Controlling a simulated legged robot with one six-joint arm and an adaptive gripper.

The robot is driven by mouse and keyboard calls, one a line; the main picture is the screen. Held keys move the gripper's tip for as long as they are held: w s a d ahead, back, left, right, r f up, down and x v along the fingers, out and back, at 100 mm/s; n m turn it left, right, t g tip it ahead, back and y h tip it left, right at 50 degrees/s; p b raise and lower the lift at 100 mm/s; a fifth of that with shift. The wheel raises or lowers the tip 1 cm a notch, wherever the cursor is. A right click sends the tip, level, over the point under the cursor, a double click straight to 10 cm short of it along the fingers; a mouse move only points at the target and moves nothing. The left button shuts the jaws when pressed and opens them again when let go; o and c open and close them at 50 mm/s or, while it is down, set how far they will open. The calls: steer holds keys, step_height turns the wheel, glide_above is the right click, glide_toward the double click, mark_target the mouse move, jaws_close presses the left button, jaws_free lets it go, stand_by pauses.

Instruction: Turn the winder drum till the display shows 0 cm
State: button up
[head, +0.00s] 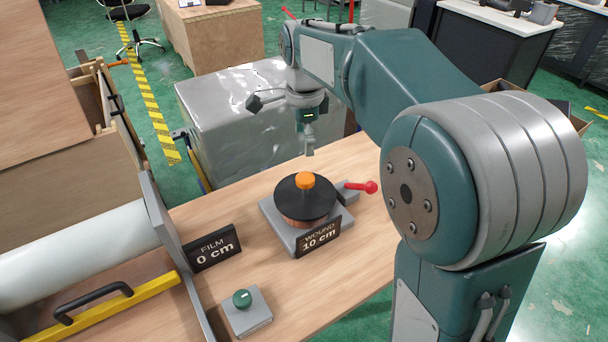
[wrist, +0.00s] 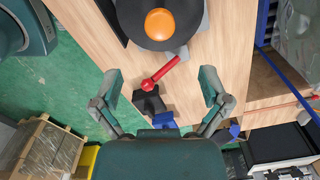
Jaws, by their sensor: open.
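The winder drum (head: 305,200) has a black top disc, an orange knob (head: 305,180) and a copper-coloured winding under the disc. It sits on a grey base on the wooden bench. The display in front of it (head: 319,238) reads WOUND 10 cm. A red-knobbed lever (head: 368,187) sticks out at its right. My gripper (head: 308,148) is above and behind the drum, apart from it. In the wrist view my gripper (wrist: 163,80) is open and empty, with the red lever (wrist: 150,84) between its fingers in the picture and the orange knob (wrist: 160,24) beyond.
A second sign (head: 214,247) reads FILM 0 cm. A green button on a grey box (head: 246,312) stands at the front of the bench. A white film roll (head: 80,252) and a yellow bar with a black handle (head: 95,305) are at left. A wrapped grey block (head: 235,115) stands behind.

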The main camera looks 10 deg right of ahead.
mark_target(305, 176)
step_height(305, 176, down, 11)
steer(key=shift+r, duration=0.1)
stand_by(0.4)
jaws_close()
